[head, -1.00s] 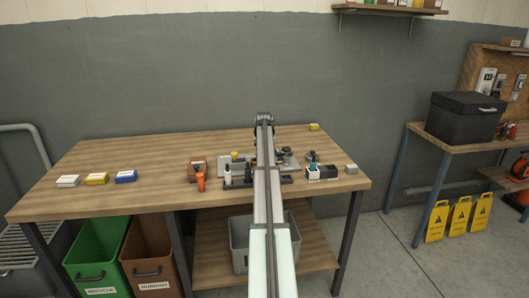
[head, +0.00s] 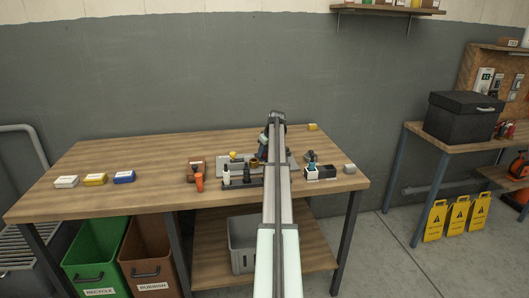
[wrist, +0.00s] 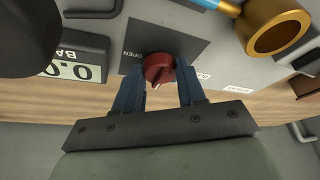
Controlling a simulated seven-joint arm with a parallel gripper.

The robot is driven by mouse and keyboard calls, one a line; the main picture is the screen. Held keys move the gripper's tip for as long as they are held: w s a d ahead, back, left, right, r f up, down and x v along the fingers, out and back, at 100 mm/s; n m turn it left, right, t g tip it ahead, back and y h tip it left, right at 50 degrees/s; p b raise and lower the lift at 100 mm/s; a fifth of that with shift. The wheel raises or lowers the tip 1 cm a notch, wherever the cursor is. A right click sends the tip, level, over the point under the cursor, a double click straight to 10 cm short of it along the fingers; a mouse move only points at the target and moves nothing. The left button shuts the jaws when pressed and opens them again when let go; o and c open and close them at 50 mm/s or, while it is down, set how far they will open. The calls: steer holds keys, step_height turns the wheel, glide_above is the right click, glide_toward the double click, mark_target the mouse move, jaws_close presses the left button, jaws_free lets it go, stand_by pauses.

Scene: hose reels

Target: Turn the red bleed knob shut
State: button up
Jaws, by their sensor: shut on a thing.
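The red bleed knob (wrist: 158,68) shows in the wrist view, set on a dark square plate on a grey panel (wrist: 215,70). The word OPEN is printed to the left of the knob, and a white mark on it points down and slightly left. My gripper (wrist: 160,85) has its two blue fingers on either side of the knob, shut on it. In the head view my arm covers the knob and most of the gripper; part of the grey panel (head: 228,168) shows to the left of the arm on the wooden workbench (head: 130,158).
A digital gauge (wrist: 78,62) sits left of the knob, and a brass ring fitting (wrist: 278,32) sits at its upper right. A dark rounded shape fills the wrist view's upper left.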

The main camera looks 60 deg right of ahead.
steer(key=shift+n, duration=0.4)
steer(key=o, duration=1.1)
steer(key=shift+c, duration=0.2)
steer(key=shift+r, duration=0.15)
steer(key=d+v, duration=0.1)
steer(key=v, duration=1.2)
steer(key=shift+s+a+r, duration=0.15)
steer(key=shift+a+r, duration=0.1)
steer(key=shift+a, duration=0.05)
